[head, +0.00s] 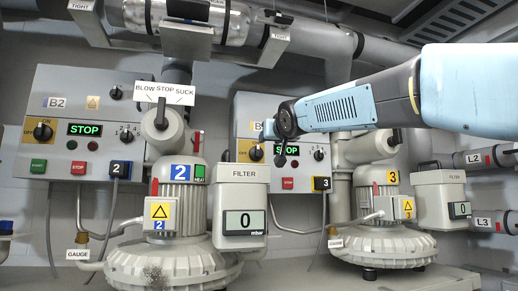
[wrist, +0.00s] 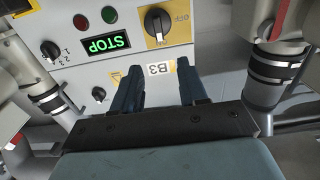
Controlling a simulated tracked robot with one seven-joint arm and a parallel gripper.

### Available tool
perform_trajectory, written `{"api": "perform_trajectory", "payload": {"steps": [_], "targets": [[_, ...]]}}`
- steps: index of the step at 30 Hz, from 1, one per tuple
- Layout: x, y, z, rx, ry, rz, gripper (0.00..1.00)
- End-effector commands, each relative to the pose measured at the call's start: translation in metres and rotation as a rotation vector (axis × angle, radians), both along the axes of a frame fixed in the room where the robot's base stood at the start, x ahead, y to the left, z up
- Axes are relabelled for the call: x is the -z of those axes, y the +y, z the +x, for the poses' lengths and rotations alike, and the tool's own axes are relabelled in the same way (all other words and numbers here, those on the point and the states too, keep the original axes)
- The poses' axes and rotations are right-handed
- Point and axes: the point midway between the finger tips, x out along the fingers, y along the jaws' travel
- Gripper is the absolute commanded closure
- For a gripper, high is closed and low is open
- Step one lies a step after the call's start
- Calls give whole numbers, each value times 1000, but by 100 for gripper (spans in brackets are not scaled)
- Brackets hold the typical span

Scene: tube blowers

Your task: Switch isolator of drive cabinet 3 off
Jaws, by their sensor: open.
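Drive cabinet 3 is the grey box labelled B3 (wrist: 161,68), upside down in the wrist view; the arm partly covers it in the head view (head: 243,112). Its isolator is a black rotary knob (wrist: 158,22) on a yellow plate with OFF at the right in the wrist view. The isolator's yellow plate (head: 255,153) shows partly in the head view. My gripper (wrist: 160,85) is open and empty, its dark fingers in front of the B3 label, apart from the knob.
The cabinet has a green STOP display (wrist: 106,43), a small selector (wrist: 50,50) and buttons. Cabinet B2 (head: 80,120) stands left. Blower 2 (head: 178,215), its filter (head: 240,188) and blower 3 (head: 380,240) stand in front. Pipes (head: 340,45) run above.

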Motion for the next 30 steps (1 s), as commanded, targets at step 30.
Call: {"api": "perform_trajectory", "payload": {"steps": [30], "targets": [[1,35,123,1,3,-1,57]]}}
